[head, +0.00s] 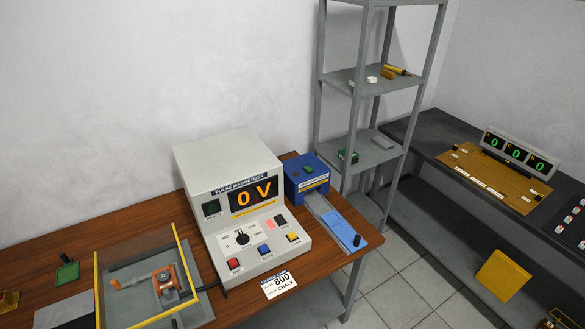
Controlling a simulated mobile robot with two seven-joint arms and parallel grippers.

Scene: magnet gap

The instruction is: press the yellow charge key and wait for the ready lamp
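The white pulse magnetizer (215,165) stands on the brown wooden table, its orange display (254,195) reading 0 V. The yellow key (292,237) is at the right end of the key row on its sloping front. A blue key (264,249) and a red key (234,264) sit to its left. A dark green square (211,207) left of the display looks unlit; its label is too small to read, so I cannot tell if it is the ready lamp. A black dial (242,238) sits above the keys. Neither gripper shows.
A yellow-edged clear guard (138,245) over an orange clamp-like device (165,279) stands left of the magnetizer. A blue box (306,179) stands right of it. A grey shelf rack (357,80) stands behind.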

